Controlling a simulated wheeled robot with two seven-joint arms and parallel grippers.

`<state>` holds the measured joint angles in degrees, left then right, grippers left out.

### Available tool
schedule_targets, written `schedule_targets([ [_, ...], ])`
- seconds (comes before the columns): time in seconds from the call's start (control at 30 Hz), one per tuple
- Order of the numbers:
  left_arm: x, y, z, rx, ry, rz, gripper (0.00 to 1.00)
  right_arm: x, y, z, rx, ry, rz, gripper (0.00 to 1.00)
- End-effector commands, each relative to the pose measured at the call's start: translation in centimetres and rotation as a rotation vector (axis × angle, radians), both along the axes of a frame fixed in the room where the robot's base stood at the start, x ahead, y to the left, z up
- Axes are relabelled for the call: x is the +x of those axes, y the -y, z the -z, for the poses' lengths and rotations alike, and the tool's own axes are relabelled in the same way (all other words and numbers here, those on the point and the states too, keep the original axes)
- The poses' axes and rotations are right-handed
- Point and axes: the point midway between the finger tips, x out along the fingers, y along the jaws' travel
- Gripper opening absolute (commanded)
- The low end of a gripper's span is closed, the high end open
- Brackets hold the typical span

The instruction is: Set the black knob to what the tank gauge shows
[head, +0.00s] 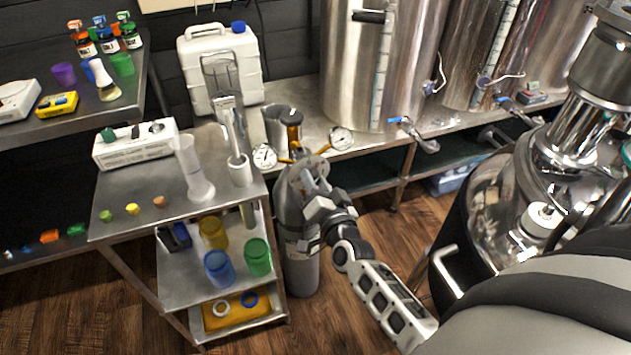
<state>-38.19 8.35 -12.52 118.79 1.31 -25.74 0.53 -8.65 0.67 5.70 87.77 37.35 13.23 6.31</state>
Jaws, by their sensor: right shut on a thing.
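A grey gas tank (299,248) stands on the floor beside the cart. Two round white-faced gauges (265,157) and (341,138) sit on its brass fittings; their readings are too small to make out. My right gripper (311,187) is at the tank's top, shut on what looks like its grey round valve handle (313,166); the contact is partly hidden. My right gripper is well apart from the black knob. My left gripper is out of view.
The cart's top (140,196) also holds a white cylinder (196,170), a holder with metal utensils (240,171) and small coloured knobs. Coloured cups stand on its lower shelf. A white jug (221,66) and steel vessels (375,60) stand behind. Wooden floor is open right of the tank.

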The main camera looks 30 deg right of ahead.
Motion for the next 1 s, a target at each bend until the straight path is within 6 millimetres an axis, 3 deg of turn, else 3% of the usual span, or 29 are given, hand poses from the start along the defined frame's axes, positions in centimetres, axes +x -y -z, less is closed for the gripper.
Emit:
schedule_targets([
  [1.0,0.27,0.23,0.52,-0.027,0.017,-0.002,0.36,-0.09,0.08,0.5,0.865,0.205,0.0,0.11],
])
